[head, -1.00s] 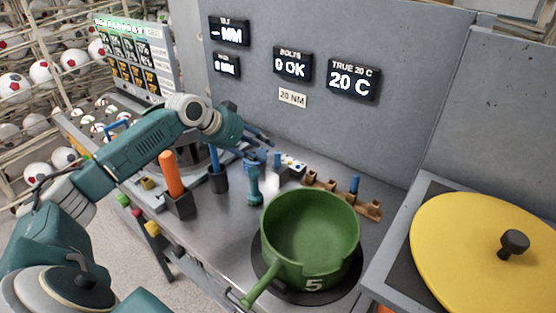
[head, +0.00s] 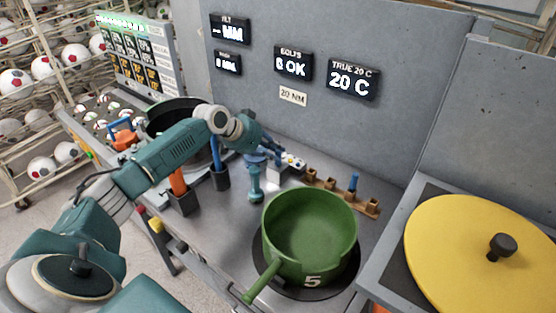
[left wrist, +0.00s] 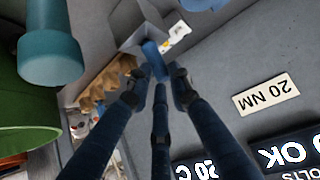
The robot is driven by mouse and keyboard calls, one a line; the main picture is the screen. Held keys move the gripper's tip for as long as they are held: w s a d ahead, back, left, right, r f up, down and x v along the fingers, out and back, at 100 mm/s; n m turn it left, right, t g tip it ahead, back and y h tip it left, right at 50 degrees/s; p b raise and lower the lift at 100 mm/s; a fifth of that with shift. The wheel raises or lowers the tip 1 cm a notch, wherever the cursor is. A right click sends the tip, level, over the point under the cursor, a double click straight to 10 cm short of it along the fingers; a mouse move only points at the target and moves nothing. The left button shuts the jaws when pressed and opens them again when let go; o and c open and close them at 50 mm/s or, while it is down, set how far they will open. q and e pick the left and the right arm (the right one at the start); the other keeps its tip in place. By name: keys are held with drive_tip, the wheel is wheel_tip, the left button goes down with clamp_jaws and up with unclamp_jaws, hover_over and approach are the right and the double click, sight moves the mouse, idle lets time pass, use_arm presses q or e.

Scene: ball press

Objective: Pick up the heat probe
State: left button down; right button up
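A small blue upright piece (head: 277,158) stands at a pale box (head: 292,166) near the back wall; it may be the heat probe, but I cannot tell for sure. In the left wrist view the blue piece (left wrist: 154,60) is just beyond the fingertips, roughly between them. My left gripper (head: 272,149) is at the blue piece, and its fingers (left wrist: 160,85) are spread apart in the left wrist view. Contact with the piece is not visible. My right gripper is not in view.
A teal tool (head: 255,183) stands just in front. A blue-handled tool (head: 216,155) stands in a dark cup (head: 219,176). A green pot (head: 310,235) fills the front. A wooden rack (head: 340,190) is to the right. The grey wall (head: 400,60) is close behind.

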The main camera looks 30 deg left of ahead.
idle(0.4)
use_arm(q)
drive_tip(key=shift+w+r, duration=0.1)
drive_tip(key=shift+r, duration=0.55)
wheel_tip(320, 180, up, 19)
drive_tip(key=b, duration=0.3)
drive_tip(key=shift+f+b, duration=0.15)
drive_tip(key=shift+b, duration=0.2)
